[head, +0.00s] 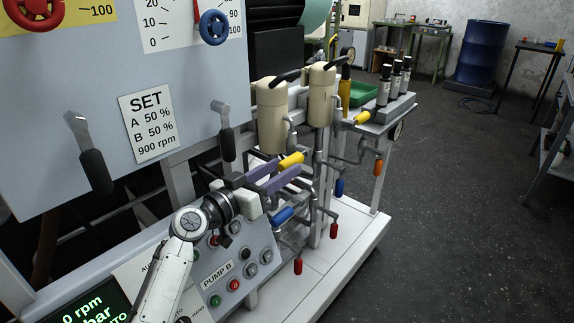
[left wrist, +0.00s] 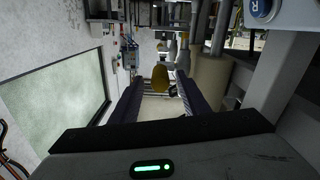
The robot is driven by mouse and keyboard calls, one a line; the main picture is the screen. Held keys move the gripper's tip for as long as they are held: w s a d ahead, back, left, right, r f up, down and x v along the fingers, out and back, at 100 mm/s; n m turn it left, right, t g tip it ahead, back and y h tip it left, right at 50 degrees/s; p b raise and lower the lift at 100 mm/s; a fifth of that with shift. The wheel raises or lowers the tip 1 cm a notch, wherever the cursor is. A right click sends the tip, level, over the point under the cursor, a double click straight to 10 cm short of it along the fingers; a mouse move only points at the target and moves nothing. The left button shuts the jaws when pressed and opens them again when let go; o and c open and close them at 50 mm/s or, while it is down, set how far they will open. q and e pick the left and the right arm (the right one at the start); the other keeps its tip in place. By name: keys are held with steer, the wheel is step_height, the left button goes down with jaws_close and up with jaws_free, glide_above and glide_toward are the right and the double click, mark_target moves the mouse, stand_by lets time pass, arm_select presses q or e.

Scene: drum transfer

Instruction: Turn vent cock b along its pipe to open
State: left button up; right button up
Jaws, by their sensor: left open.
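A yellow cock handle (head: 291,160) sits on the grey pipework below the beige canisters. No letter on it is readable, so I cannot tell from a label whether it is vent cock b. My left gripper (head: 290,169) has its purple fingers apart, with the tips close to this handle. In the left wrist view a yellow handle (left wrist: 160,77) shows ahead, between the two open fingers (left wrist: 154,88), with no clear contact. A second yellow handle (head: 362,118) is farther right near the shelf. My right gripper is not in view.
Two beige canisters (head: 272,118) stand just above the fingers. A blue handle (head: 282,215), red handles (head: 298,266) and an orange handle (head: 379,167) hang from nearby pipes. The pump B panel (head: 237,270) lies below my arm.

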mark_target(295, 159)
arm_select(q)
steer(key=shift+x, duration=1.4)
steer(key=shift+c, duration=0.5)
jaws_close()
